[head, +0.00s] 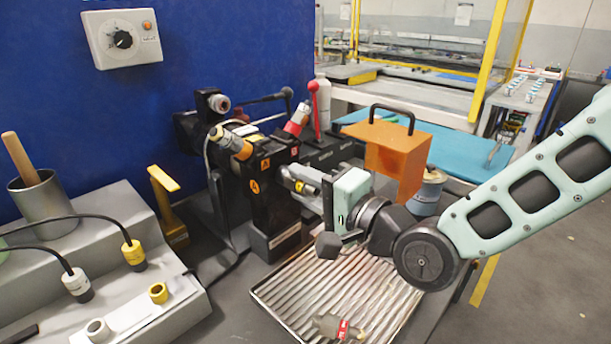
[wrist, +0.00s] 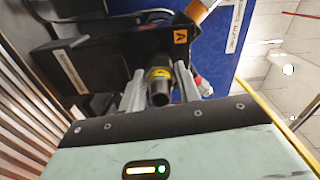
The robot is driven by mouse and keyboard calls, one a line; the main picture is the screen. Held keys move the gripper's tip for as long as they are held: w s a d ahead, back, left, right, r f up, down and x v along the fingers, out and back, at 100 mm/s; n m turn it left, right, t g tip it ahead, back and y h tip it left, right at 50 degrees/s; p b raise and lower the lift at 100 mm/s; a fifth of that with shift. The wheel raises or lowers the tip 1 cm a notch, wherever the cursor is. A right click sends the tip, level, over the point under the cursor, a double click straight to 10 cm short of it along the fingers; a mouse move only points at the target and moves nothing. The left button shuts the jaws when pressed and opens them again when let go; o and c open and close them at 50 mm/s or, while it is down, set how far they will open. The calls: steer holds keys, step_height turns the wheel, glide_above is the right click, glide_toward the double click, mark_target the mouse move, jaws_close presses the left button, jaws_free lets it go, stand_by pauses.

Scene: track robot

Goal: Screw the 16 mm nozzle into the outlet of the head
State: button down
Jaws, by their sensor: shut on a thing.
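The head is a black block (head: 262,205) with orange labels, standing at the middle of the bench in the head view. My gripper (head: 302,184) points left at its front face. It is shut on a dark grey nozzle with a yellow band (wrist: 160,74). In the wrist view the nozzle lies between the two grey fingers (wrist: 160,92), with its open end toward the camera. Its far end reaches the black head (wrist: 100,65). The outlet itself is hidden, so I cannot tell whether the threads are engaged.
Below my gripper is a ribbed metal tray (head: 300,285) with a red-banded grey piece (head: 338,326) on it. A red-knobbed lever (head: 314,100) and an orange box (head: 396,160) stand behind. At left is a stepped grey holder (head: 140,315) with cabled plugs.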

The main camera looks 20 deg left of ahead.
steer(key=shift+m, duration=0.8)
steer(key=c, duration=0.9)
jaws_free()
